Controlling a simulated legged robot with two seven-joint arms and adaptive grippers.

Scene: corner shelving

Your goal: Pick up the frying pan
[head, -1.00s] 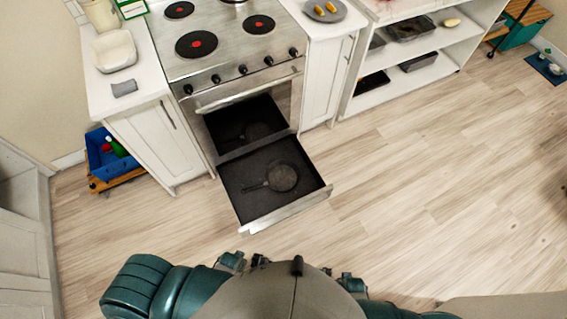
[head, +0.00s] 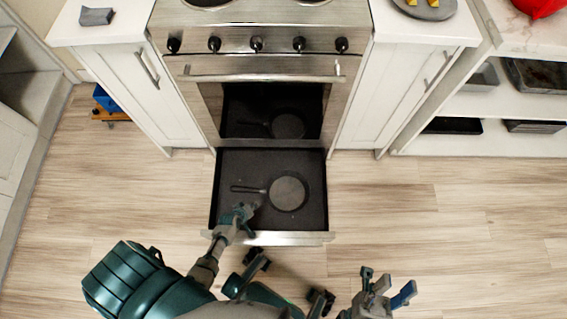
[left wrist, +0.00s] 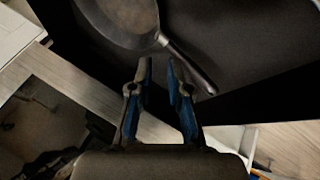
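The dark frying pan (head: 287,193) lies flat in the pulled-out drawer (head: 232,165) under the oven, its handle pointing left. My left gripper (head: 245,212) is over the drawer's front left part, just below the handle in the head view. In the left wrist view the pan (left wrist: 130,18) and its handle (left wrist: 192,68) lie beyond my left fingertips (left wrist: 160,66). These fingers are apart with nothing between them. My right gripper (head: 388,284) is over the floor, right of the drawer, fingers apart and empty.
The oven (head: 262,64) stands behind the drawer, its glass mirroring the pan. White cabinets (head: 130,92) flank it. A white shelf unit (head: 490,105) is at the right. The drawer's metal front edge (head: 290,238) is near my arms. The floor at right is clear.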

